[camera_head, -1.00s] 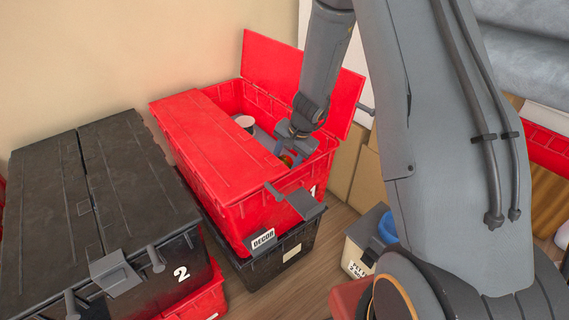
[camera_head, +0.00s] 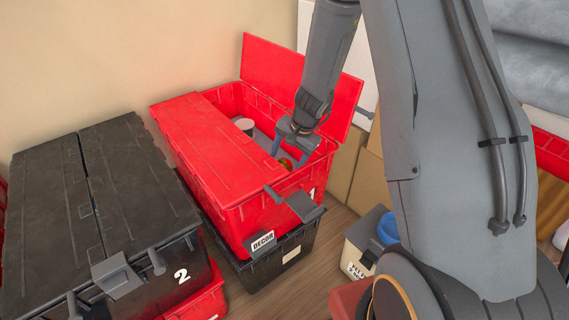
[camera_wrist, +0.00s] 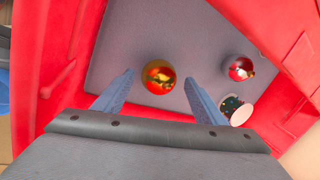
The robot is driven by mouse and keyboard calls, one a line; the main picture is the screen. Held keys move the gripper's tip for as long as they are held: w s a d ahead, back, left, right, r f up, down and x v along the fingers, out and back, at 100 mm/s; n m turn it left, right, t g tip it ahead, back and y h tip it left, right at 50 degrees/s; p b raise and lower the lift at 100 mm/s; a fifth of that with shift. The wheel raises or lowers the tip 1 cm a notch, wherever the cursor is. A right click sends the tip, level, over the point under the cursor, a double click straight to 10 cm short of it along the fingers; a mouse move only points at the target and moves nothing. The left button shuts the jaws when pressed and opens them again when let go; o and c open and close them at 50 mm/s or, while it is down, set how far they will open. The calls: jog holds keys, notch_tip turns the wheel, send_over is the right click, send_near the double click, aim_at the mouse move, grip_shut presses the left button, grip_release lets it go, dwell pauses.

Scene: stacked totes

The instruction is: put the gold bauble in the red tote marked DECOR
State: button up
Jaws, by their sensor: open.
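The gold bauble (camera_wrist: 158,77) lies on the grey floor inside the red tote marked DECOR (camera_head: 263,203); it also shows in the head view (camera_head: 286,164), partly hidden by my gripper. The tote has one lid flap closed and the other standing open at the back. My gripper (camera_head: 288,151) reaches down into the open half. In the wrist view my gripper (camera_wrist: 159,78) is open, with its fingers apart on either side of the bauble and a gap visible on both sides.
Inside the tote lie a red bauble (camera_wrist: 238,68) and a white-topped drum-like thing (camera_wrist: 236,110). The red tote sits on a black tote (camera_head: 285,251). A black tote marked 2 (camera_head: 150,205) stands left; a small bin (camera_head: 364,246) stands right, by cardboard boxes (camera_head: 346,165).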

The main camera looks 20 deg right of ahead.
jog(key=p+v, duration=0.2)
jog(key=v, duration=0.7)
jog(key=s+a+r+n+g, duration=0.2)
jog(key=s+a+r+n, duration=0.4)
jog(key=s+a+r, duration=0.5)
jog(key=s+r+n+h, duration=0.1)
jog(key=s+r+n, duration=0.2)
jog(key=s, duration=0.6)
jog(key=s+r+n+g, duration=0.1)
jog(key=s+r+n, duration=0.2)
jog(key=s, duration=0.6)
jog(key=shift+s+n+h, duration=0.3)
jog(key=shift+h, duration=0.1)
jog(key=shift+r, duration=0.1)
jog(key=d+r+m+p, duration=0.2)
jog(key=d+r+p, duration=0.6)
jog(key=p, duration=0.9)
jog(key=shift+d+r+m+h, duration=0.3)
jog(key=shift+d+r+m, duration=0.05)
jog(key=shift+r+m, duration=0.05)
